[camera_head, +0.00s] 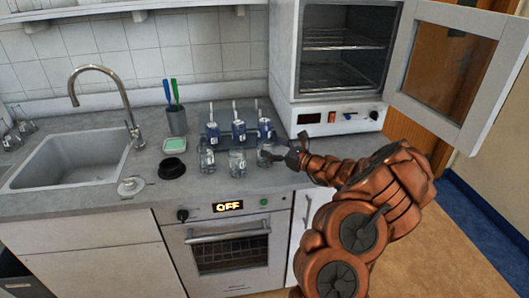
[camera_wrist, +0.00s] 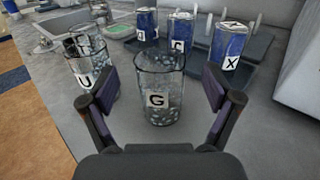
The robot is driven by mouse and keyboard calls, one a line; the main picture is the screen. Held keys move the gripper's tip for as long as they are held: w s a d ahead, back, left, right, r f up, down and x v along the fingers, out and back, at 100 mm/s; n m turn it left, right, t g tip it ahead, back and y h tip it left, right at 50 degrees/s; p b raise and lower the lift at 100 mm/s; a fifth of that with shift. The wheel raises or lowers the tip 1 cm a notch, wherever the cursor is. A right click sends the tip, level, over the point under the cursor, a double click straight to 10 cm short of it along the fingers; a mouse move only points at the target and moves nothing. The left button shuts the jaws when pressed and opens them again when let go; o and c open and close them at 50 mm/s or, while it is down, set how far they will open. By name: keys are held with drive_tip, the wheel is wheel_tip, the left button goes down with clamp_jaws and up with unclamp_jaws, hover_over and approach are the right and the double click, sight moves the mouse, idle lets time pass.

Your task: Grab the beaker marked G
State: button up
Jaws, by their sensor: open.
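The beaker marked G (camera_wrist: 158,90) is clear glass with a white letter label and stands upright on the counter in the wrist view. It is between the open fingers of my gripper (camera_wrist: 158,105), with a visible gap on each side. In the head view my gripper (camera_head: 298,152) is at the right end of the front row of beakers, and the beaker there (camera_head: 266,156) is partly covered by it. A beaker marked U (camera_wrist: 88,78) stands to the left of G, close to my left finger, which partly overlaps it.
Behind G stand several blue labelled containers (camera_wrist: 180,34), one marked X (camera_wrist: 229,45), on dark trays. Another glass beaker (camera_wrist: 86,42) is behind U. In the head view an oven-like cabinet (camera_head: 340,60) with an open door (camera_head: 462,75) is right, the sink (camera_head: 75,155) left.

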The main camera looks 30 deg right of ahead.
drive_tip(key=shift+x, duration=0.85)
drive_tip(key=c, duration=1.3)
drive_tip(key=shift+o, duration=0.2)
drive_tip(key=shift+r, duration=0.1)
